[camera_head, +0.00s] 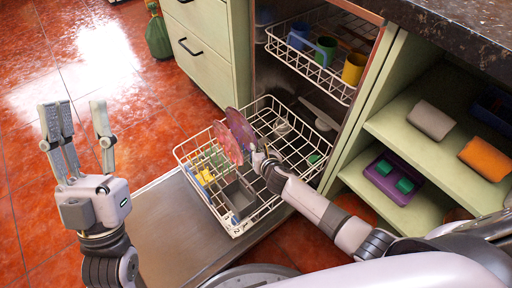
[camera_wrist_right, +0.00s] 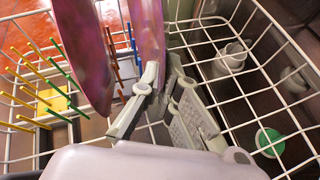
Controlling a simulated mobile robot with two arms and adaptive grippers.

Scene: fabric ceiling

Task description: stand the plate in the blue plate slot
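In the head view my right gripper (camera_head: 257,154) is at a purple-pink plate (camera_head: 240,130) over the lower dishwasher rack. In the right wrist view this plate (camera_wrist_right: 148,35) stands nearly edge-on, its lower edge between close-set fingertips (camera_wrist_right: 162,75). The grip appears shut on it. A second pink-purple plate (camera_wrist_right: 85,45) stands to its left, also seen in the head view (camera_head: 224,144). Blue tines (camera_wrist_right: 133,45) show between the two plates; whether the held plate is seated there is hidden. My left gripper (camera_head: 78,130) is open and empty, away from the rack.
The lower rack (camera_head: 181,155) is pulled out over the open door (camera_head: 170,225). It has yellow and green tines (camera_wrist_right: 55,62) and a white bottle-like item (camera_wrist_right: 230,60). The upper rack (camera_head: 342,95) holds cups. Shelves (camera_head: 420,150) stand at right.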

